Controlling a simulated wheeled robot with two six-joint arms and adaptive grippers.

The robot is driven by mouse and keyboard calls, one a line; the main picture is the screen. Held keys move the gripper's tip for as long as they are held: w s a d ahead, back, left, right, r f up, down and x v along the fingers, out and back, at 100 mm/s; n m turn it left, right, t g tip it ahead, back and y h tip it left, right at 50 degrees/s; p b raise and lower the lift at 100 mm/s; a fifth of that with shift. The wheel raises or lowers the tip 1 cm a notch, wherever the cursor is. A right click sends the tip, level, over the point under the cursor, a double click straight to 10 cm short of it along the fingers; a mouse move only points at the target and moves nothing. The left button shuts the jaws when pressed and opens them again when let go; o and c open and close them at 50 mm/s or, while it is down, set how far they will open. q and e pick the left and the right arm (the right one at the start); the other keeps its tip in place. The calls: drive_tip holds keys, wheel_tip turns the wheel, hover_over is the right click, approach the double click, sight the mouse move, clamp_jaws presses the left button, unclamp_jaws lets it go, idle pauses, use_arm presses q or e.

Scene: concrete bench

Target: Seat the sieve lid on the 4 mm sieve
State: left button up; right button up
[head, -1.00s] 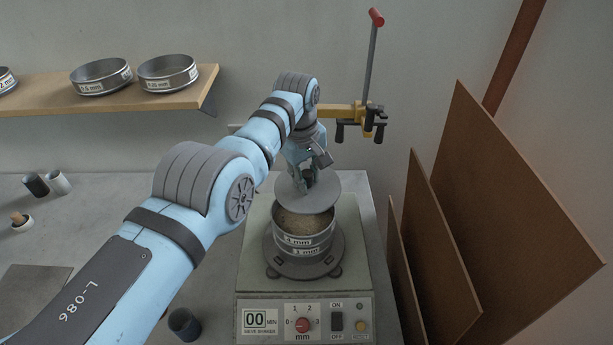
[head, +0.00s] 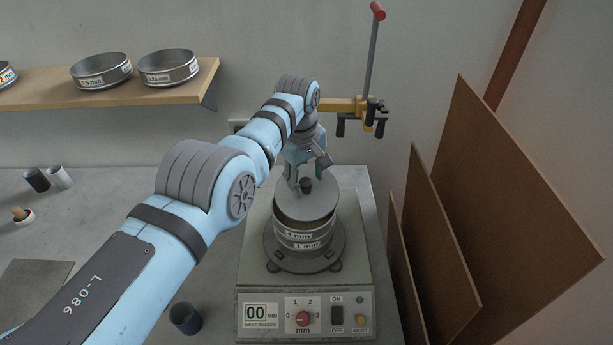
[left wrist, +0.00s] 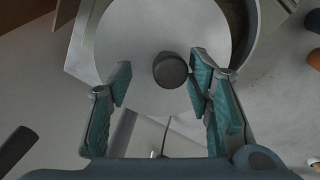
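The sieve lid (head: 322,200) is a flat grey disc with a dark knob (head: 306,186). It lies off-centre at the top of the 4 mm sieve (head: 318,233), with a dark gap under its front edge in the head view. It looks tilted; how it touches the rim is hidden. In the left wrist view the lid (left wrist: 130,40) leaves part of the sieve's grainy inside (left wrist: 238,22) uncovered at right. My left gripper (left wrist: 160,68) is open, its fingers apart on either side of the knob without gripping it. My right gripper is out of view.
The 4 mm sieve stands on a 1 mm sieve (head: 312,246) on the shaker (head: 255,282). Brown boards (head: 510,190) lean close on the right. A yellow clamp with a lever (head: 372,70) is behind. A dark cup (head: 185,319) stands left of the shaker.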

sight(307, 178)
use_arm(q)
drive_tip(key=r, duration=0.9)
drive_tip(key=shift+w, duration=0.2)
drive_tip(key=shift+s, duration=0.1)
